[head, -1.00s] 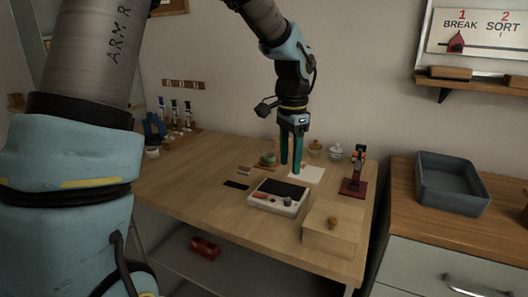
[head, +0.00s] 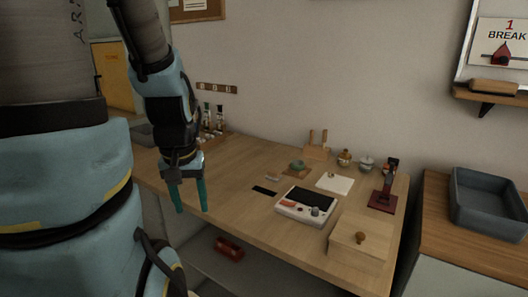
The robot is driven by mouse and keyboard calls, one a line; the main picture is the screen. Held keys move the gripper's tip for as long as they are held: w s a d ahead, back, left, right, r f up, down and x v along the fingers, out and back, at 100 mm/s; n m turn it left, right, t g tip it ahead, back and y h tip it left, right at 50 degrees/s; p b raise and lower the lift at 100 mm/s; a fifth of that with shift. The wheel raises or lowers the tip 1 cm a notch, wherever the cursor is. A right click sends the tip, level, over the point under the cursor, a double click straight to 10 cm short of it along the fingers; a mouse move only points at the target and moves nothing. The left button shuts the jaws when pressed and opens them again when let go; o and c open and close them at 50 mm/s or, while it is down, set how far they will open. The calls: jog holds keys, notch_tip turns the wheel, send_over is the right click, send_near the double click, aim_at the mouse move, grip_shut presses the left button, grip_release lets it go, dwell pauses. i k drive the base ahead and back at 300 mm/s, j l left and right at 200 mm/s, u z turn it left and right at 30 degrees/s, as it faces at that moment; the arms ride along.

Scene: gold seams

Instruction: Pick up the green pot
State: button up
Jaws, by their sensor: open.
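A small, low green pot (head: 297,165) sits on the wooden workbench (head: 235,170), left of a white square mat (head: 342,188) and in front of a small wooden holder (head: 318,149). It looks upright, but it is too small to tell its details. My gripper (head: 190,192) hangs with its teal fingers pointing down near the bench's front left edge. The fingers are apart with nothing between them. The gripper is well to the left of the green pot and nearer to me.
Two small lidded jars (head: 366,163) stand behind the mat. A grey tray (head: 490,222) rests on the right counter. The bench's middle left is clear.

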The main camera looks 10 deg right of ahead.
aim_at(297, 167)
jog(key=i+l+z, duration=0.1)
jog(key=z, duration=0.25)
jog(key=i+l+z, duration=0.1)
jog(key=z, duration=0.25)
jog(key=i+z, duration=0.15)
jog(key=z, duration=0.2)
